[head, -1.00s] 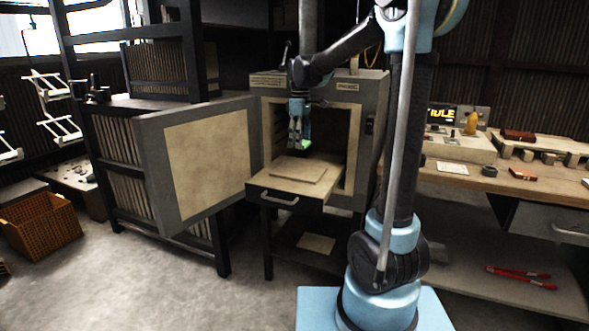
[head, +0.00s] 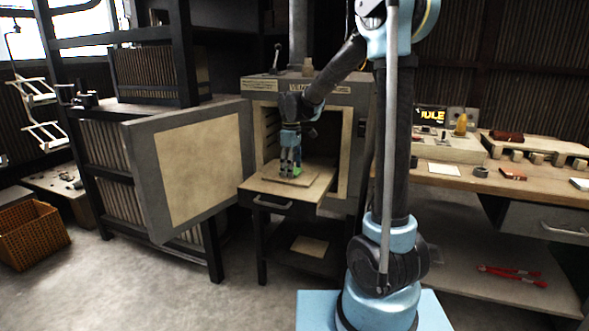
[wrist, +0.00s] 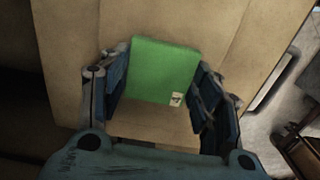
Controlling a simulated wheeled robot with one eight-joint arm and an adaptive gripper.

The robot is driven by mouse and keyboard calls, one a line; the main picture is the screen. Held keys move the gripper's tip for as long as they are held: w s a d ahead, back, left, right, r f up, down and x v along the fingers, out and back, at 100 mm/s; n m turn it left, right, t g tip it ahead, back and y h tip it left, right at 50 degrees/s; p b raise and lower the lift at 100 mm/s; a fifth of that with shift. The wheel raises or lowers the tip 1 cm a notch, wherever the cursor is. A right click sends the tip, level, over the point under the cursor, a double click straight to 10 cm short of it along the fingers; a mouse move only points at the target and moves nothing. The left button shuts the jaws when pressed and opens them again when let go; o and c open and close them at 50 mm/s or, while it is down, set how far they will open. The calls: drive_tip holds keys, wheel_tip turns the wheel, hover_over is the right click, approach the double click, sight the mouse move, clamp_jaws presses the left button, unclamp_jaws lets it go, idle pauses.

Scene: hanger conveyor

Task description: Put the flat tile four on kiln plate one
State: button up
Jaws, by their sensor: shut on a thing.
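A flat green tile (wrist: 164,70) with a small pale label near one corner is between the fingers of my gripper (wrist: 160,90) in the wrist view. My gripper (head: 290,172) is shut on it, pointing down over the tan kiln plate (head: 310,176) on the pulled-out kiln shelf. In the head view only a sliver of the green tile (head: 297,169) shows beside the fingers. The tile is at or just above the plate; I cannot tell if it touches.
The kiln door (head: 205,165) stands open at left. A handle (head: 275,203) is on the shelf's front. An orange crate (head: 32,233) is on the floor at far left. A workbench (head: 540,186) with small blocks is at right.

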drive_tip(key=o, duration=1.1)
drive_tip(key=shift+o, duration=0.2)
wheel_tip(320, 180, up, 11)
drive_tip(key=s+d+m, duration=0.3)
drive_tip(key=s+d, duration=0.5)
drive_tip(key=d, duration=0.1)
drive_tip(key=s+d+f+m+t, duration=0.1)
drive_tip(key=s+d+f+m, duration=0.4)
drive_tip(key=s+f, duration=0.3)
drive_tip(key=s+d+f+m+t, duration=0.1)
drive_tip(key=s+d+f+m, duration=0.4)
drive_tip(key=s, duration=1)
drive_tip(key=d+f, duration=0.3)
drive_tip(key=f, duration=0.1)
drive_tip(key=shift+s+d+m, duration=0.3)
drive_tip(key=shift+m, duration=0.1)
